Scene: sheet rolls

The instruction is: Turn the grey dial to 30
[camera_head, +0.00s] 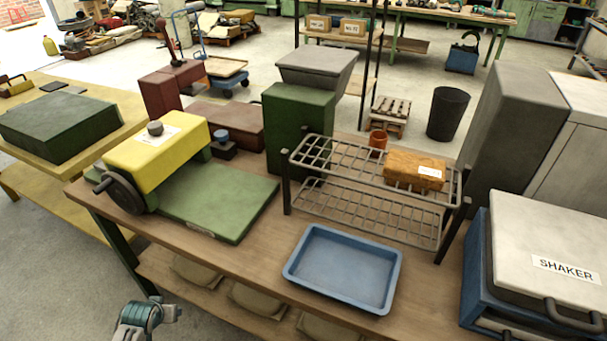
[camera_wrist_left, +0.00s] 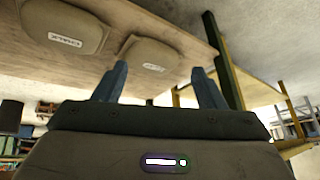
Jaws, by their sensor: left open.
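A yellow machine (camera_head: 158,150) stands at the left end of the workbench on a green plate (camera_head: 215,205). A grey dial (camera_head: 155,128) sits on its top, beside a white label whose marks are too small to read. A dark handwheel (camera_head: 122,190) is on its near left side. Part of my left arm shows at the bottom left of the head view, in front of the bench and well below the dial. In the left wrist view my left gripper (camera_wrist_left: 158,84) is open and empty, its two blue fingers apart. The dial is not in that view. My right gripper is not in view.
The wooden bench (camera_head: 240,258) also carries a blue tray (camera_head: 343,268), a wire rack (camera_head: 320,165) with an orange box (camera_head: 415,170), and a shaker (camera_head: 550,245). Labelled sacks (camera_wrist_left: 75,30) lie on the lower shelf.

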